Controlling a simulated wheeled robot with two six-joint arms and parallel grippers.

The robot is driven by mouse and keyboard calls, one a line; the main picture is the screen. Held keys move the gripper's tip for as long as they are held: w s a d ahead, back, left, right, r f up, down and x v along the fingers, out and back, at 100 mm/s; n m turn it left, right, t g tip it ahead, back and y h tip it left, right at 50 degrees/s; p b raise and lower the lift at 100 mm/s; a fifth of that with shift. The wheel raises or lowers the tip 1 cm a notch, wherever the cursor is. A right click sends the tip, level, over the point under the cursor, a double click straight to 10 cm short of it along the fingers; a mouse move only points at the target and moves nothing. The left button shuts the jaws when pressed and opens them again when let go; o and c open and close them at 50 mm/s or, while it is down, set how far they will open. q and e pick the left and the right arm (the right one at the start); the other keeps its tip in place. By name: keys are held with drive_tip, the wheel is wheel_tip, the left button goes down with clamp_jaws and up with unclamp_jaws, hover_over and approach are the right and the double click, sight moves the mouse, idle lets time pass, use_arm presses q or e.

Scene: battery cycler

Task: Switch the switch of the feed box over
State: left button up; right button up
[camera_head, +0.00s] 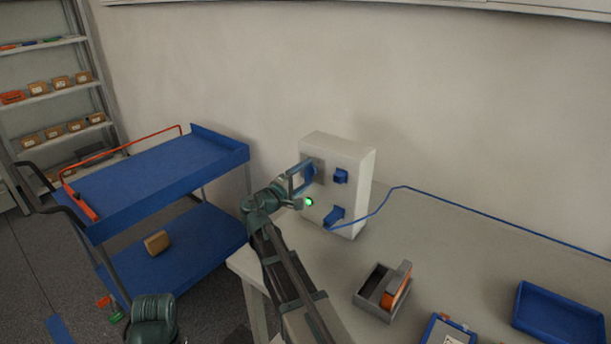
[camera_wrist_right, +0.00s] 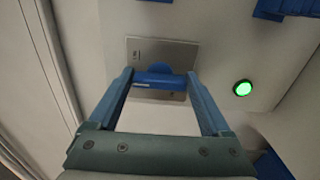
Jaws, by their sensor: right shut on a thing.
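The feed box (camera_head: 345,152) is a pale upright box on the table by the wall, with blue sockets and a lit green lamp (camera_head: 309,202) on its front. Its switch (camera_wrist_right: 160,79) is a blue handle on a grey plate (camera_wrist_right: 178,52). My right gripper (camera_head: 306,175) is at the upper left of the box front. In the wrist view, the right gripper's blue fingers (camera_wrist_right: 161,84) are shut on the switch handle, one on each side. The lamp also shows green there (camera_wrist_right: 242,88). The fingers hide part of the switch in the head view. My left gripper is not in view.
A blue cable (camera_head: 440,196) runs from the box to the right across the table (camera_head: 440,240). A grey bin with an orange item (camera_head: 397,286) and a blue tray (camera_head: 558,318) stand at the front right. A blue cart (camera_head: 160,175) stands left of the table.

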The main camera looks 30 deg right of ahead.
drive_tip(key=shift+f, duration=0.1)
idle(0.4)
drive_tip(key=o, duration=1.2)
drive_tip(key=shift+c, duration=0.2)
drive_tip(key=v, duration=1.4)
drive_tip(key=shift+d, duration=0.1)
drive_tip(key=s+a+f+g+y, duration=0.1)
drive_tip(key=s+a+f+y, duration=0.1)
drive_tip(key=s+a+f, duration=0.1)
drive_tip(key=s+a+f+m+g+y, duration=0.1)
drive_tip(key=s+a+f+y, duration=0.1)
drive_tip(key=f, duration=0.4)
drive_tip(key=s+a+f+g+y, duration=0.1)
drive_tip(key=s+a+f+y, duration=0.2)
drive_tip(key=s+f, duration=0.1)
drive_tip(key=shift+a+f, duration=0.35)
drive_tip(key=shift+f, duration=0.35)
drive_tip(key=s+a+f+g+y, duration=0.2)
drive_tip(key=s+a+f+y, duration=0.1)
drive_tip(key=s+a, duration=0.3)
drive_tip(key=s+a+f+g+y, duration=0.2)
drive_tip(key=s+a+f+y, duration=0.2)
drive_tip(key=a, duration=0.5)
drive_tip(key=shift+s+a+f+y, duration=0.2)
drive_tip(key=shift+s+a+y, duration=0.2)
drive_tip(key=shift+s+y, duration=0.55)
